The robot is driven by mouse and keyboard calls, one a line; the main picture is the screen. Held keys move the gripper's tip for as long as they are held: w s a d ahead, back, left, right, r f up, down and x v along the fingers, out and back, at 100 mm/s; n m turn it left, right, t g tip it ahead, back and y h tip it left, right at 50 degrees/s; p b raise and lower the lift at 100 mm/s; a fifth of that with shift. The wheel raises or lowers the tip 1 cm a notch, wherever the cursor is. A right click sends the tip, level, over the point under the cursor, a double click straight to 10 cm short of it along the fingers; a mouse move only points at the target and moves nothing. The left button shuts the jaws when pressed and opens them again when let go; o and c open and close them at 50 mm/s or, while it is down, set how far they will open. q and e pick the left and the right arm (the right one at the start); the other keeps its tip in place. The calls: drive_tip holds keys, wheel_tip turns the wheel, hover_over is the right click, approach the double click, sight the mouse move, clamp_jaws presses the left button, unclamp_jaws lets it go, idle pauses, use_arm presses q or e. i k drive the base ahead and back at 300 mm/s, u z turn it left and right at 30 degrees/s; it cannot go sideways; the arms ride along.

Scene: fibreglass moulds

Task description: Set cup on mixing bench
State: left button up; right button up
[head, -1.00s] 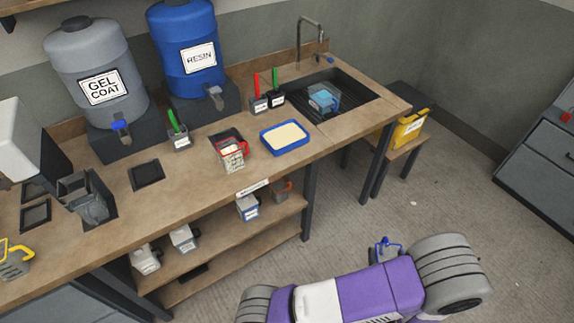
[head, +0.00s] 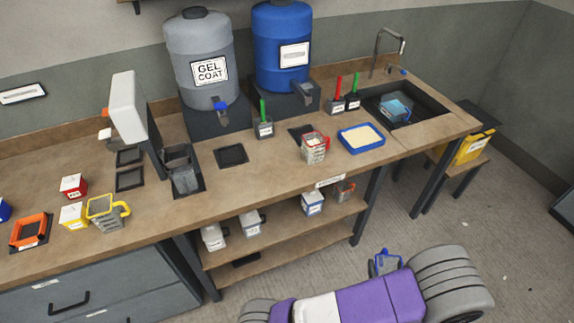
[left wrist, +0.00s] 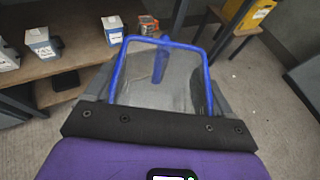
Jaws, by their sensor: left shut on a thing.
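My left gripper (head: 382,268) is shut on a clear cup with a blue rim and handle (head: 386,262), held low in front of the bench, over the floor. In the left wrist view the cup (left wrist: 160,75) fills the middle, with its blue rim toward the camera; the cup looks empty. My gripper's dark jaw edge (left wrist: 160,128) is right against it. The wooden mixing bench (head: 265,180) runs across the head view, with a label on its front edge. My right gripper is not in view.
A red-rimmed cup (head: 313,148) and a blue tray (head: 361,138) stand on the bench. A yellow-handled cup (head: 104,213) is at left. Gel coat (head: 200,60) and resin (head: 282,45) drums stand behind. Bare bench top shows near the front edge. The lower shelf (head: 285,236) holds several containers.

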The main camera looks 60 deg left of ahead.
sight(274, 167)
drive_tip(key=u, duration=1.75)
